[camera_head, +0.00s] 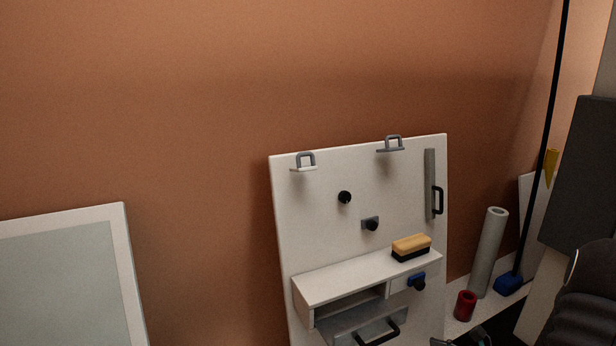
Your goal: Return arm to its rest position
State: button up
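Part of my dark arm (585,310) shows at the lower right of the head view. A small dark piece at the bottom edge, just left of the arm, looks like part of my gripper (478,337). Its fingertips are cut off by the frame, so I cannot tell whether it is open or shut, or whether it holds anything.
A white upright panel (315,220) carries hooks, black knobs, a long handle (437,200) and a shelf (345,279) with a brush (411,246). A grey drawer (350,325) sits below. A red cup (465,306), grey tube (489,252) and black pole (548,130) stand right.

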jog(key=s+a+r+n+g+h+p, duration=0.1)
jog(key=s+a+r+n+g+h, duration=0.1)
jog(key=s+a+r+n+g, duration=0.4)
jog(key=s+a+r+n+g+h, duration=0.2)
jog(key=s+a+n+g, duration=0.1)
jog(key=s+n, duration=0.55)
jog(key=s+a+r+n+t+h+p, duration=0.1)
jog(key=s+a+r+n+t+h, duration=0.1)
jog(key=r+n, duration=0.4)
jog(key=s+a+r+n+t+h+p, duration=0.1)
jog(key=s+a+r+n+t+h, duration=0.2)
jog(key=r, duration=1)
jog(key=s+a+n+h, duration=0.1)
jog(key=s+n, duration=0.2)
jog(key=shift+a+r+h+p, duration=0.15)
jog(key=shift+a+h+p, duration=0.1)
jog(key=shift+h+p, duration=0.1)
